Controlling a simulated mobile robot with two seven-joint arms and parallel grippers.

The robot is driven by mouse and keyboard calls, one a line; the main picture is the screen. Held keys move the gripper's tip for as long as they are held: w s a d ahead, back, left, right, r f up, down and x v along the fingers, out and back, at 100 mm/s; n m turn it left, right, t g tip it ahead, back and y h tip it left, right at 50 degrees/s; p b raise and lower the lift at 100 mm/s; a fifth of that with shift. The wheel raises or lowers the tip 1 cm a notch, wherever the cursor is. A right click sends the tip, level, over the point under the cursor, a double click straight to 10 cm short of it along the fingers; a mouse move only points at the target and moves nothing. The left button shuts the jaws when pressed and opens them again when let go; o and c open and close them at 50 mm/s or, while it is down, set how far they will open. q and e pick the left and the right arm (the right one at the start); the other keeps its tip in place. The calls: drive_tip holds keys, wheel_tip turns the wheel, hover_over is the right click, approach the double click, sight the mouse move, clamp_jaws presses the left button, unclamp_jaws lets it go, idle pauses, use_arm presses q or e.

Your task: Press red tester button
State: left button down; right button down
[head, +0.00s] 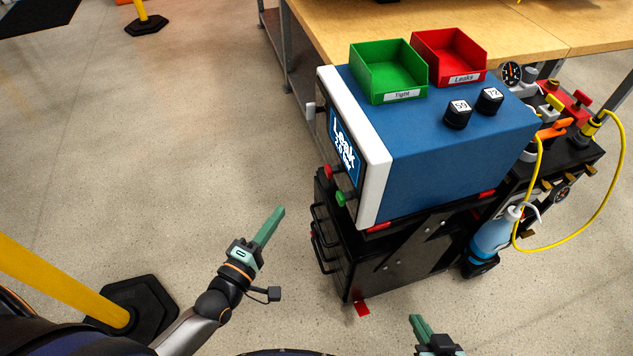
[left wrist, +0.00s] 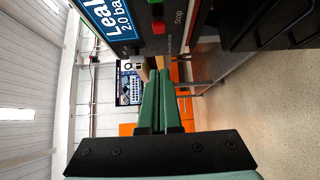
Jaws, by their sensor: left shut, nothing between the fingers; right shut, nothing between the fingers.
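The leak tester (head: 450,140) is a blue box with a white front frame and a lit screen (head: 343,142) reading "Leak". Its red button (head: 328,171) sticks out of the front below the screen, with a green button (head: 341,198) beside it. In the left wrist view the red button (left wrist: 159,27) shows near the top, by the label "Stop". My left gripper (head: 279,211) is shut and empty, in front of the tester and apart from the button; its closed fingers also show in the left wrist view (left wrist: 158,80). My right gripper (head: 416,320) is shut and empty at the bottom edge.
The tester stands on a black cart (head: 345,255) with handles. A green bin (head: 388,72), a red bin (head: 449,56) and two black weights sit on top. A blue bottle (head: 492,238) and yellow hose are at right. A yellow post (head: 60,278) stands at left; floor between is clear.

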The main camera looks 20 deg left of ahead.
use_arm(q)
drive_tip(key=b, duration=0.1)
approach(325, 169)
drive_tip(key=w+a, duration=0.2)
drive_tip(key=w, duration=0.2)
drive_tip(key=w+d, duration=0.2)
drive_tip(key=d, duration=0.1)
drive_tip(key=shift+f, duration=0.2)
